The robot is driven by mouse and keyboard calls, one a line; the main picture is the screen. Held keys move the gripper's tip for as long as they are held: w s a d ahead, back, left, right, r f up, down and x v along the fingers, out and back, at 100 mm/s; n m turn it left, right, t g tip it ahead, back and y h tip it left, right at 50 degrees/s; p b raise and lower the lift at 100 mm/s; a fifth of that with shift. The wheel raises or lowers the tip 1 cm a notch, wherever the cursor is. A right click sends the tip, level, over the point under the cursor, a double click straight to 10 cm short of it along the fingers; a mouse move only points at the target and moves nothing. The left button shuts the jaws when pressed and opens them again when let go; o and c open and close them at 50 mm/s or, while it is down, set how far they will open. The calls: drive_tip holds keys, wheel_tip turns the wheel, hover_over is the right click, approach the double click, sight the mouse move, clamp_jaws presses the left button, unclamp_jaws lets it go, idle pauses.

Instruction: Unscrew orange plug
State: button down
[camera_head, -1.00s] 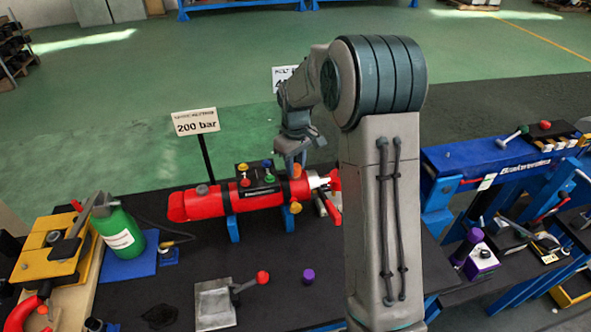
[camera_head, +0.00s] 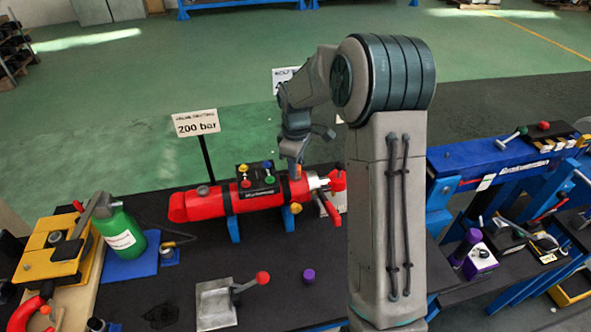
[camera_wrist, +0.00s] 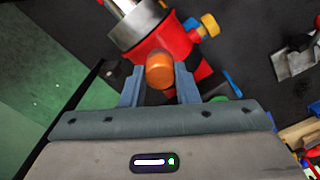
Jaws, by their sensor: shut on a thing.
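The orange plug (camera_wrist: 160,70) sits on the red cylinder (camera_wrist: 165,40), between the two grey fingers of my gripper (camera_wrist: 159,76) in the wrist view. The fingers are shut on its sides. In the head view my gripper (camera_head: 296,165) reaches down to the top of the red cylinder (camera_head: 248,201), near its right end. The orange plug (camera_head: 296,174) shows only as a small patch there, mostly hidden by the gripper. I cannot tell whether its thread is still engaged.
An orange knob (camera_head: 296,208) sticks out of the cylinder's front. A valve block with coloured knobs (camera_head: 256,176) stands beside my gripper. A red lever (camera_head: 329,208) is at the cylinder's right end. A green bottle (camera_head: 119,233) and a purple cap (camera_head: 308,275) are on the table.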

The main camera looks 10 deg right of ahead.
drive_tip(key=shift+r, duration=0.1)
drive_tip(key=n+p, duration=0.1)
drive_tip(key=n, duration=0.2)
drive_tip(key=shift+r+n, duration=0.1)
drive_tip(key=shift+n, duration=0.2)
drive_tip(key=shift+w+n, duration=0.1)
drive_tip(key=shift+n, duration=0.7)
drive_tip(key=shift+p, duration=0.3)
drive_tip(key=shift+r+n+p, duration=0.1)
drive_tip(key=shift+n+p, duration=0.45)
drive_tip(key=shift+n, duration=0.35)
drive_tip(key=n+p, duration=0.1)
drive_tip(key=n, duration=0.2)
